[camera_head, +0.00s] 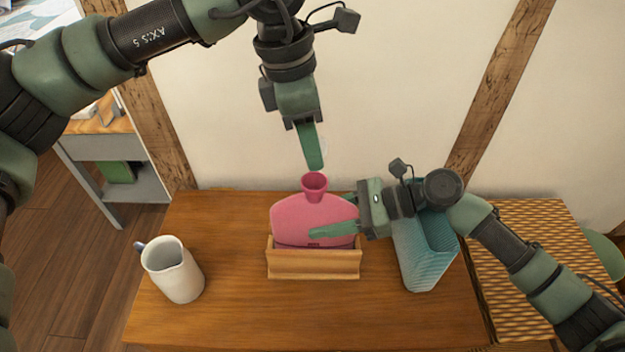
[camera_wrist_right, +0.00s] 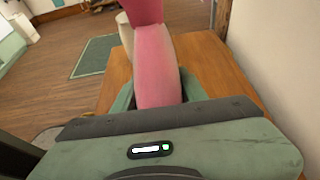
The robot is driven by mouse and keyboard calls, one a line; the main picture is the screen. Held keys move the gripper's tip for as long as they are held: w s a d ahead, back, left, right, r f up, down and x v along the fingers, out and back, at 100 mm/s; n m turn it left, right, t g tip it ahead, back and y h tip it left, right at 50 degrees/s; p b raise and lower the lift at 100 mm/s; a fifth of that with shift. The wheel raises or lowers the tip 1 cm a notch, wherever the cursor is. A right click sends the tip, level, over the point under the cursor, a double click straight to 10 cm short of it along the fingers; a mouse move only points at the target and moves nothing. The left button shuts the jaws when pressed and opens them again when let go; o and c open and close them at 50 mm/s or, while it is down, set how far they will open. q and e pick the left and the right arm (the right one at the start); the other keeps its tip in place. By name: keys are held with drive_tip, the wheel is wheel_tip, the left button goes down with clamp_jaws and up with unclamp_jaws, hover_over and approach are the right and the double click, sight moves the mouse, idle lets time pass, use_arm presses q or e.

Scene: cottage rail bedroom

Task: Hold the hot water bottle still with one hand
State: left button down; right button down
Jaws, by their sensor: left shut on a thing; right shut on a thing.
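The pink hot water bottle (camera_head: 300,215) stands upright in a small wooden stand (camera_head: 312,266) on the table, its funnel-shaped mouth (camera_head: 314,184) open at the top. My right gripper (camera_head: 335,218) is shut on the bottle's body from the right, one finger in front and the other behind. In the right wrist view the bottle (camera_wrist_right: 157,70) rises between the fingers. My left gripper (camera_head: 314,165) points down just above the mouth, apart from it. It is shut on a small pale thing, mostly hidden behind its finger, that I cannot identify.
A white jug (camera_head: 173,272) stands on the wooden table (camera_head: 230,315) at the left. A teal ribbed container (camera_head: 425,250) stands close to my right gripper. A wall is behind the table. A woven-top surface (camera_head: 530,235) adjoins at the right. The table front is clear.

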use_arm(q)
drive_tip(key=shift+f, duration=1.6)
drive_tip(key=shift+f, duration=0.85)
drive_tip(key=shift+f, duration=0.2)
drive_tip(key=shift+f, duration=0.3)
